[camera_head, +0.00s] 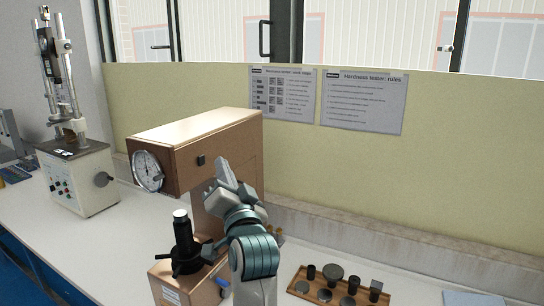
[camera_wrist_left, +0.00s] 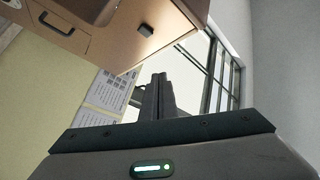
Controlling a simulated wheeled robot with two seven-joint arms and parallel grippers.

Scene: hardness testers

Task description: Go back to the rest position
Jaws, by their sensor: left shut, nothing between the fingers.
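My left gripper (camera_head: 222,172) is raised in front of the tan hardness tester (camera_head: 200,140), near the right part of its front, with its fingers pointing up and to the left. The fingers are shut with nothing between them; they also show in the left wrist view (camera_wrist_left: 157,95), pointing toward the windows. I cannot tell from these views whether the gripper touches the tester's housing. My right gripper is not in view.
The tester has a dial (camera_head: 148,170) and a black spindle (camera_head: 184,240) below. A wooden tray (camera_head: 318,298) with several dark pieces lies right of my arm. Another tester (camera_head: 75,175) stands at the left. Bench space between the testers is clear.

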